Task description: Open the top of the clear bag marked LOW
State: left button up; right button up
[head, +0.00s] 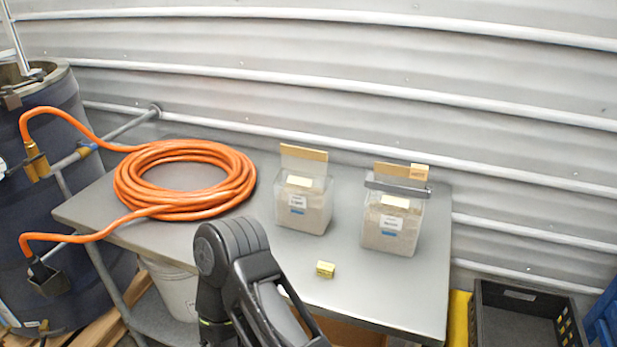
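Two clear bags of pale brown material stand upright on the grey table. The left bag (303,207) has a tan strip (304,152) standing at its top and a white and blue label on its front. The lettering is too small to read, so I cannot tell which bag is marked LOW. Neither gripper's fingertips show; only a dark arm link of mine rises at the bottom centre.
A coiled orange hose (185,208) lies on the table's left part. A small yellow block (325,269) lies in front of the bags. A dark barrel (45,150) stands left, a black crate (520,300) at lower right. A ribbed wall (400,60) is behind.

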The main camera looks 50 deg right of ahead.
aim_at(315, 156)
jog(key=z, duration=0.45)
jog(key=i+j+z, duration=0.1)
jog(key=z, duration=0.35)
jog(key=j+z, duration=0.15)
jog(key=z, duration=0.3)
jog(key=j+z, duration=0.1)
jog(key=z, duration=0.35)
